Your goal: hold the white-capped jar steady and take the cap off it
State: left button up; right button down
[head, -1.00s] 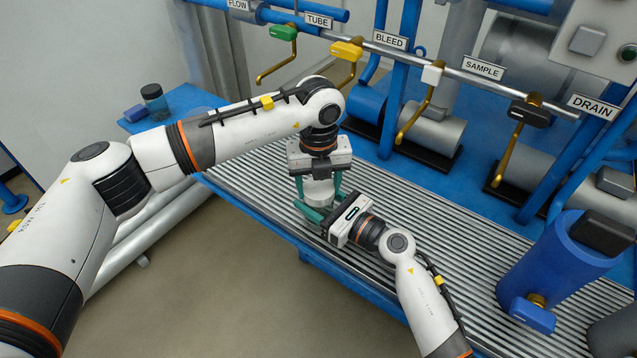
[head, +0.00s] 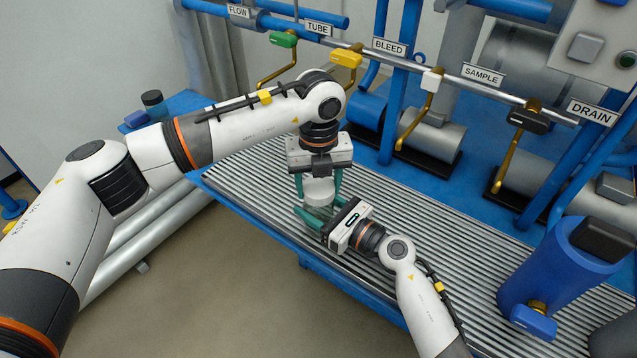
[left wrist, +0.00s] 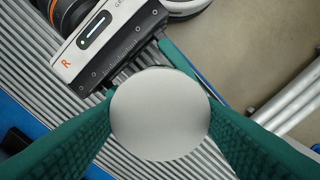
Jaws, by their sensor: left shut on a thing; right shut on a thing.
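The white-capped jar (head: 318,212) stands upright on the ribbed bench top, its clear body partly hidden behind my right fingers. Its white cap (head: 319,189) faces up, and it fills the middle of the left wrist view (left wrist: 160,113) as a plain round disc. My left gripper (head: 319,186) comes down from above, shut on the cap with a green finger on either side. My right gripper (head: 314,216) reaches in from the lower right, low down, shut on the jar body. Whether the cap is still seated on the jar I cannot tell.
The ribbed bench (head: 420,225) is clear to the right, up to a blue cylinder (head: 560,262). A rail with coloured valve handles and hanging brass pipes runs behind.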

aim_at(318, 187)
pick_arm(q)
jog(key=shift+r, duration=2)
pick_arm(e)
jog(key=shift+c, duration=1.9)
grip_release()
